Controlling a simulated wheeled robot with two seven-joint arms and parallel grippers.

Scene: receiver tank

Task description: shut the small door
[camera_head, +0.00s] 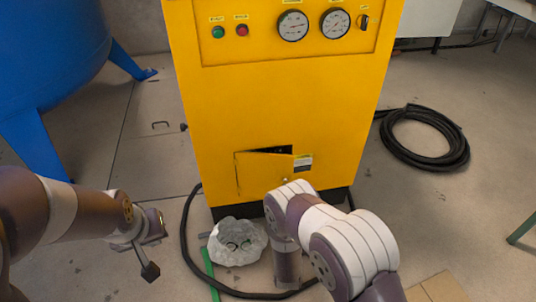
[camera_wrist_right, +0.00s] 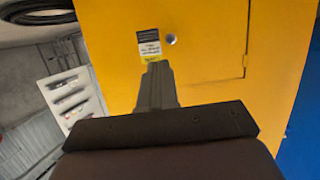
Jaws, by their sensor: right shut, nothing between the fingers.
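The small door (camera_head: 260,176) is a yellow panel low on the front of the yellow cabinet. In the head view it stands ajar, with a dark gap along its top. In the right wrist view the door (camera_wrist_right: 212,45) shows a round silver knob (camera_wrist_right: 171,39) beside a black-and-white label (camera_wrist_right: 149,43). My right gripper (camera_wrist_right: 155,72) is shut and empty, its fingertips in front of the cabinet near the label; I cannot tell whether they touch. The head view does not show these fingers clearly. My left gripper (camera_head: 150,252) hangs to the left, away from the door; its jaw state is unclear.
The yellow cabinet (camera_head: 285,100) carries gauges and buttons above the door. A crumpled clear bag (camera_head: 237,243) and a black hose (camera_head: 188,240) lie on the floor before it. A coiled hose (camera_head: 425,138) lies right. A blue tank (camera_head: 45,50) stands left.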

